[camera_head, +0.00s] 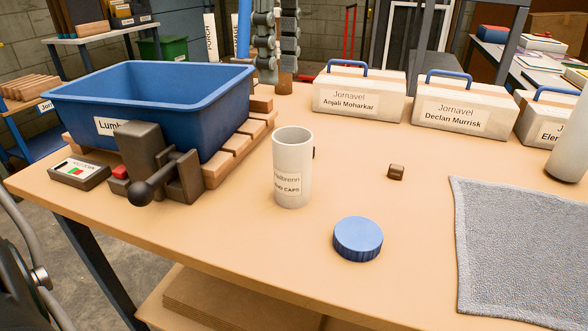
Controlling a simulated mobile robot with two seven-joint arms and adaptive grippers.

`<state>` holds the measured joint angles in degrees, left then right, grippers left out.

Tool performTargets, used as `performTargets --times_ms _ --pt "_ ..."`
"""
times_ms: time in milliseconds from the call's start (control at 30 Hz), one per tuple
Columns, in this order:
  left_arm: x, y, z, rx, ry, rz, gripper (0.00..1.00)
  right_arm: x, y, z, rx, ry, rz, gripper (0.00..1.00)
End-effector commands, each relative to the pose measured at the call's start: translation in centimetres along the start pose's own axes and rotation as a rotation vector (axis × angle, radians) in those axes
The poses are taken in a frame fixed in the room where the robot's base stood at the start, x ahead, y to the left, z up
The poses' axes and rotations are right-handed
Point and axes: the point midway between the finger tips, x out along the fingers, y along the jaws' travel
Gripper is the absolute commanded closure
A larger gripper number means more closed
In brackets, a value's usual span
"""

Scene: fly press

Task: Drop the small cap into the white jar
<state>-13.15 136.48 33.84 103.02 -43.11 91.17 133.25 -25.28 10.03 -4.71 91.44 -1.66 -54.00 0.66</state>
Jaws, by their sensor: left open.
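The small cap (396,172) looks like a little dark brown block, lying on the bench right of the jar. The white jar (292,165) stands upright and open-topped near the middle of the bench, with a label ending in "CAPS". Its inside floor is hidden. A blue ribbed lid (358,238) lies flat in front of the jar, apart from it. Part of my left gripper (36,277) shows at the lower left edge, off the bench and far from the cap and jar. It is open, and nothing shows in it. My right gripper is out of view.
A blue bin (150,95) sits on wooden slats at left, behind a dark lever device (160,165) and a small control box (78,172). Labelled white boxes (360,95) line the back. A grey mat (520,250) lies at right. A dark bit shows behind the jar, mostly hidden.

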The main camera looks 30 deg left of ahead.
Motion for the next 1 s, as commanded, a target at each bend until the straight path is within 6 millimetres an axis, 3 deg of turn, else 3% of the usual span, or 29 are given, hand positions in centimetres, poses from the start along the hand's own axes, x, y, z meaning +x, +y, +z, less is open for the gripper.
performTargets --times_ms 200,433,600,1000 --pt "-5.0 -0.1 0.0 -0.003 -0.001 -0.005 0.60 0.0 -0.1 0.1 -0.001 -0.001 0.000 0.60" --pt "-8.6 -0.1 0.0 -0.002 -0.001 -0.002 0.60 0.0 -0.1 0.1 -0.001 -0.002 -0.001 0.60" --pt "-9.6 0.0 0.0 0.000 0.001 -0.001 0.60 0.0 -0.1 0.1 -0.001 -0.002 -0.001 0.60" --pt "-9.6 0.0 0.0 0.001 0.001 0.000 0.60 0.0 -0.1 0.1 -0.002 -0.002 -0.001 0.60"
